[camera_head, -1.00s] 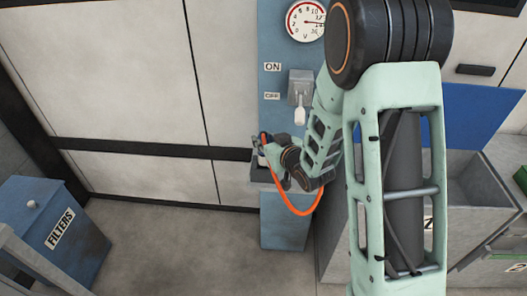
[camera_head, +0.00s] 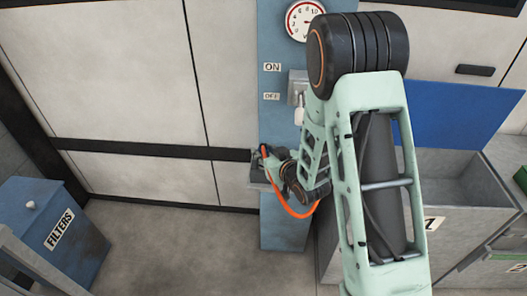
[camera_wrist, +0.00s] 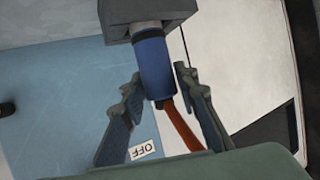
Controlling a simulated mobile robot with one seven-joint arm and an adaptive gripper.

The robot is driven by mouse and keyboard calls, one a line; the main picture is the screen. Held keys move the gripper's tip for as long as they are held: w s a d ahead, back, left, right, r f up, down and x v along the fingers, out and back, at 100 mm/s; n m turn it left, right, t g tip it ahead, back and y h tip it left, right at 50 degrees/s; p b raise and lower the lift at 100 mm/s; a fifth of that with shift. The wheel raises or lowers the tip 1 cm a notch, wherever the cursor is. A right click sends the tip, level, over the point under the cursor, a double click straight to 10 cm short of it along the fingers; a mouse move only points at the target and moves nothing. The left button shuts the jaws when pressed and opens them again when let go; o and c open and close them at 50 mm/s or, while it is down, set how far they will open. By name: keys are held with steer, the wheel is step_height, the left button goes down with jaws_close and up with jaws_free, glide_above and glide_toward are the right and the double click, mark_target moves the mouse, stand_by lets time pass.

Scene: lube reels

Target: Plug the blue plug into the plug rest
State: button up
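The blue plug (camera_wrist: 154,68) hangs at the grey block of the plug rest (camera_wrist: 148,14) in the wrist view, its upper end against or in the block. How deep it sits is hidden. An orange cable (camera_wrist: 182,128) leaves its free end and loops below my wrist in the head view (camera_head: 297,211). My gripper (camera_wrist: 157,82) is open, one finger on each side of the plug's free end, with narrow gaps showing. In the head view my gripper (camera_head: 268,160) is small at the grey plug rest (camera_head: 258,175) on the blue panel, and the plug is mostly hidden.
The blue panel (camera_head: 285,235) carries a round gauge (camera_head: 305,21), ON and OFF labels and a grey switch (camera_head: 298,88) just above my wrist. An open grey bin (camera_head: 470,185) stands right, a blue FILTERS box (camera_head: 50,232) left. The floor between is clear.

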steer(key=shift+o, duration=1.3)
steer(key=shift+r, duration=0.1)
steer(key=shift+r+p, duration=0.2)
steer(key=shift+p, duration=0.15)
steer(key=p+v, duration=0.2)
steer(key=v, duration=0.7)
steer(key=shift+s+d, duration=0.2)
steer(key=shift+s, duration=0.05)
steer(key=p+v, duration=0.2)
steer(key=p, duration=0.4)
steer(key=shift+s, duration=0.15)
